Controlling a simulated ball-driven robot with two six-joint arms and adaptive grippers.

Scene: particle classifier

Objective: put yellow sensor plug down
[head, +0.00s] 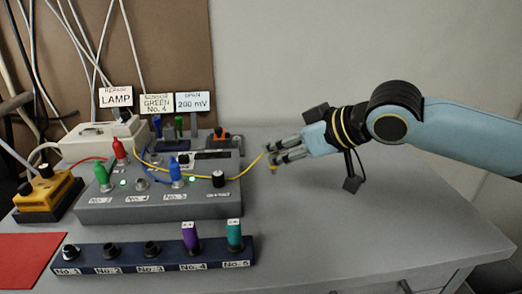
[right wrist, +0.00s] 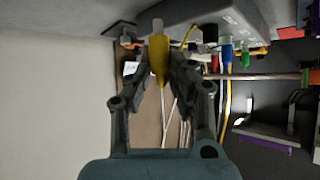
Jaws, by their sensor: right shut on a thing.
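The yellow sensor plug (right wrist: 158,62) is held between the fingertips of my right gripper (head: 282,155), which is shut on it. In the head view the plug (head: 273,168) is small and partly hidden by the fingers, held just right of the grey control box (head: 150,207). A thin yellow cable (head: 248,170) runs from it over the box. In the right wrist view the gripper (right wrist: 160,70) shows the plug with a pale tip. My left gripper is not in view.
A dark blue rack (head: 125,264) at the front holds a purple plug (head: 190,237) and a teal plug (head: 234,235). Green, red and blue plugs stand on the control box. A red mat (head: 28,262) lies front left. The table's right side (head: 400,225) is clear.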

